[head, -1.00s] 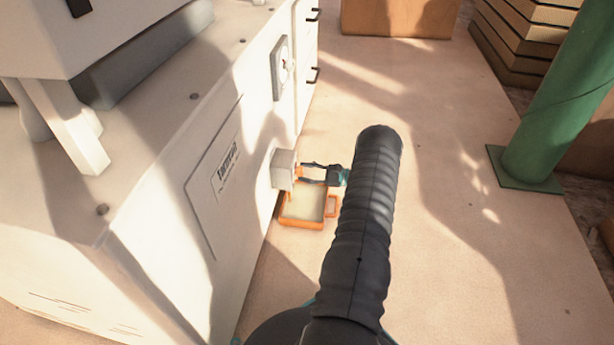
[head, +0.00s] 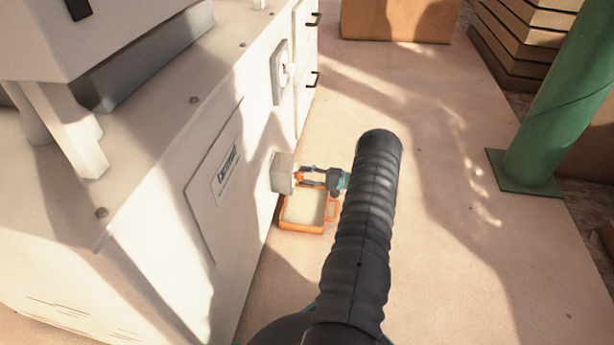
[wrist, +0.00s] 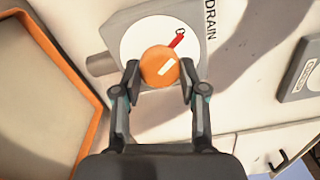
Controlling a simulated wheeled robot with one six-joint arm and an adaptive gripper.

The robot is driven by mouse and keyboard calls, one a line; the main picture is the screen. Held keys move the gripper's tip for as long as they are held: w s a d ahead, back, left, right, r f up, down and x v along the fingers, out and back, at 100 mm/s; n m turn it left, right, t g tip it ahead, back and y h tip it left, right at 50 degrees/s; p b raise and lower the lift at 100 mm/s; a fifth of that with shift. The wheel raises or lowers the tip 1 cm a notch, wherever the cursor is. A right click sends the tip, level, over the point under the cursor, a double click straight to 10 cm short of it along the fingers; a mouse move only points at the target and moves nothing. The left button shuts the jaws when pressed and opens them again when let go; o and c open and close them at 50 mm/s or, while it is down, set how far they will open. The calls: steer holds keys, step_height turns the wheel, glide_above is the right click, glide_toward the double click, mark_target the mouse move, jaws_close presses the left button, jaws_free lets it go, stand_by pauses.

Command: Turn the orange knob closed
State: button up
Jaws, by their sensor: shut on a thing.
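The orange knob (wrist: 158,66) is round with a white mark and sits on a white dial with a red pointer, on a grey plate labelled DRAIN (wrist: 118,28) in the wrist view. My gripper (wrist: 158,84) is shut on the knob, one finger at each side. In the head view the knob (head: 298,176) is a small orange spot beside the grey valve box (head: 283,172), low on the machine's side. My gripper (head: 312,176) reaches it from the right, and my dark arm covers part of the view.
The white machine (head: 160,230) fills the left. A green post (head: 560,100) stands at the right, with stacked boards (head: 515,45) and a brown box (head: 397,18) behind. The floor between is clear.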

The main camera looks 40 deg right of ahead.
steer(key=shift+n, duration=0.4)
steer(key=o, duration=1.1)
steer(key=shift+o, duration=0.2)
steer(key=shift+d, duration=0.1)
steer(key=v, duration=1.2)
